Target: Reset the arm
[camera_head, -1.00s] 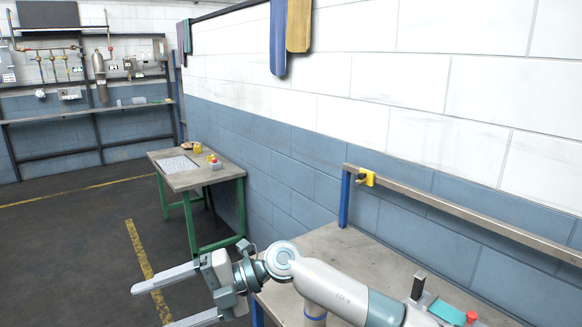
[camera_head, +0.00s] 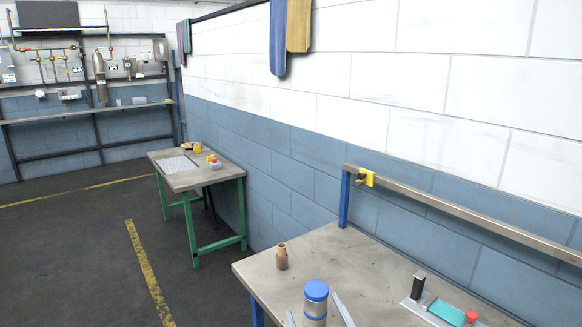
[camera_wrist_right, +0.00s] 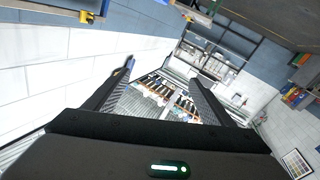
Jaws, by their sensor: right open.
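The right gripper (camera_head: 316,307) shows at the bottom edge of the head view as two pale fingertips, one on each side of a blue-lidded jar (camera_head: 315,291) in the picture. In the right wrist view, its two dark fingers (camera_wrist_right: 162,72) stand wide apart with nothing held between them. The rest of the right arm is out of the head view. I see no left gripper in these frames.
The near workbench (camera_head: 345,255) carries the jar, a small brown bottle (camera_head: 282,258) and a teal plate device with a red knob (camera_head: 471,316). A metal rail (camera_head: 450,212) runs along its back. A green-legged table (camera_head: 208,178) stands farther off; floor between is clear.

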